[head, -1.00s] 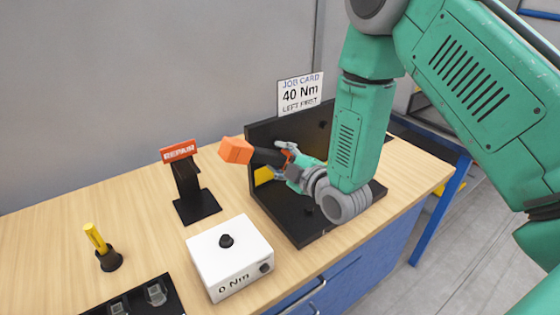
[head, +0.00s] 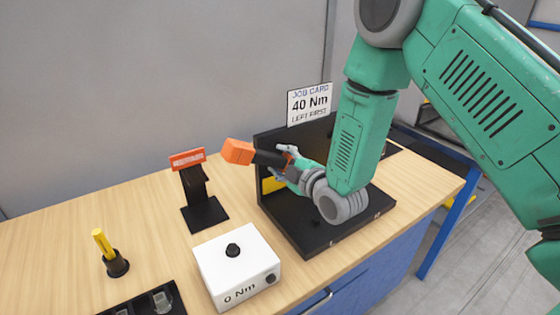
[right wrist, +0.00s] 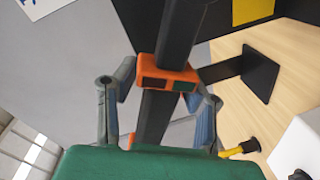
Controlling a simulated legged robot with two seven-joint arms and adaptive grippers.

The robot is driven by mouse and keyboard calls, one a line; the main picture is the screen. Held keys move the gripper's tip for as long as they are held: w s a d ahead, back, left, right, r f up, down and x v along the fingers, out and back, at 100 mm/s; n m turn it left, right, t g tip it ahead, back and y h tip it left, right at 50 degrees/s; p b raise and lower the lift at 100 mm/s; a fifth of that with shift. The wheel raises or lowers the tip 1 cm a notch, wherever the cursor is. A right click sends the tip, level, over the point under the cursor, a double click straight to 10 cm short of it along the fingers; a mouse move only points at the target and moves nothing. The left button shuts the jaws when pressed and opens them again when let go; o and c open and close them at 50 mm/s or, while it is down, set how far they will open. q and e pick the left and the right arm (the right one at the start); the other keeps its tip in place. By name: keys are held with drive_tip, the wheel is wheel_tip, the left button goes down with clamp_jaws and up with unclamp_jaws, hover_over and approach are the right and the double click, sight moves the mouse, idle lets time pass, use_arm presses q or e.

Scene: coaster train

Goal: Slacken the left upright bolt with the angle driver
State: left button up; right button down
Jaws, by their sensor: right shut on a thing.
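My right gripper (head: 288,160) is shut on the angle driver, which has a black body (head: 268,159) and an orange end (head: 238,151) pointing left. In the right wrist view, the fingers (right wrist: 160,105) flank the driver's black shaft, near its orange collar (right wrist: 160,73). The driver is in front of the black fixture (head: 262,150), an upright plate with a flat base. My wrist and forearm cover much of the plate, and I cannot make out the left upright bolt. My left gripper is not in view.
A job card (head: 309,103) reads "40 Nm, LEFT FIRST". A white box (head: 235,265) reads "0 Nm". A black stand (head: 203,205) bears an orange "REPAIR" sign (head: 187,159). A yellow-handled tool (head: 103,242) stands in a black holder. Bare bench lies at the left.

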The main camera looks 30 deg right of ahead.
drive_tip(key=shift+w+a+r+b, duration=0.1)
drive_tip(key=shift+w+b, duration=0.2)
drive_tip(key=shift+w, duration=0.7)
drive_tip(key=shift+w+a+r+b, duration=0.1)
drive_tip(key=shift+w+b, duration=0.15)
drive_tip(key=shift+w, duration=0.7)
idle(1.8)
drive_tip(key=shift+r+b, duration=0.15)
drive_tip(key=shift+b, duration=0.2)
idle(2.3)
drive_tip(key=shift+s, duration=0.15)
idle(0.7)
drive_tip(key=shift+s+d, duration=0.2)
drive_tip(key=shift+s, duration=2)
